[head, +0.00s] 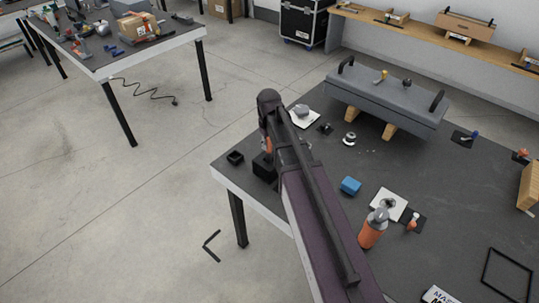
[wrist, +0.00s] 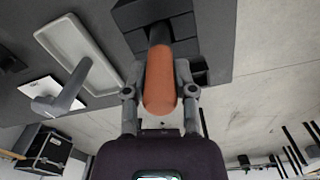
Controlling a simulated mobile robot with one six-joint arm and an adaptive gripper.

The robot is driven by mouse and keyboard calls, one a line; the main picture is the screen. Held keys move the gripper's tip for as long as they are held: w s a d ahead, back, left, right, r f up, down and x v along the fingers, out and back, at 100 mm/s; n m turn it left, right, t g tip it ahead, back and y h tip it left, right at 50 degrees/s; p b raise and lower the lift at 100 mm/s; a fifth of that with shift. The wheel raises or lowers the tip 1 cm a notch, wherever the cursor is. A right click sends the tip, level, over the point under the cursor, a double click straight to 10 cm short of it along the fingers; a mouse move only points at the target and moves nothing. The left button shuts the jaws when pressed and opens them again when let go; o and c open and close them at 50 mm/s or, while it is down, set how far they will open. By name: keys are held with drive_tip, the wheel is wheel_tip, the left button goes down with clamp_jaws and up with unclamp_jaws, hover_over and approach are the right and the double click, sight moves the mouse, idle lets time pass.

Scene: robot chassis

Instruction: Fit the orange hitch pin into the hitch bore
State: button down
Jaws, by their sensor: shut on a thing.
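The orange hitch pin (wrist: 159,85) has an orange handle and a dark shank. My gripper (wrist: 160,72) is shut on the handle, with one finger on each side. The shank points at a black stepped block (wrist: 185,27), which looks like the hitch. The shank's tip meets the block's outline, but the bore is hidden, so I cannot tell whether the tip is inside. In the head view a bit of the orange handle (head: 268,145) shows beside my arm, just above the black block (head: 263,168) near the table's left corner. My arm hides most of the gripper there.
A small black open box (head: 235,157) stands left of the block at the table edge. A grey handled slab (head: 385,97) stands behind on wooden supports.

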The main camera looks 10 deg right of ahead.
sight(269, 151)
drive_tip(key=shift+f, duration=0.1)
idle(0.3)
drive_tip(key=shift+f+b, duration=1.85)
drive_tip(key=shift+f, duration=0.05)
drive_tip(key=shift+f, duration=0.15)
drive_tip(key=shift+c, duration=2.2)
unclamp_jaws()
drive_tip(key=shift+r, duration=0.25)
wheel_tip(269, 151, up, 12)
drive_tip(key=p, duration=1.2)
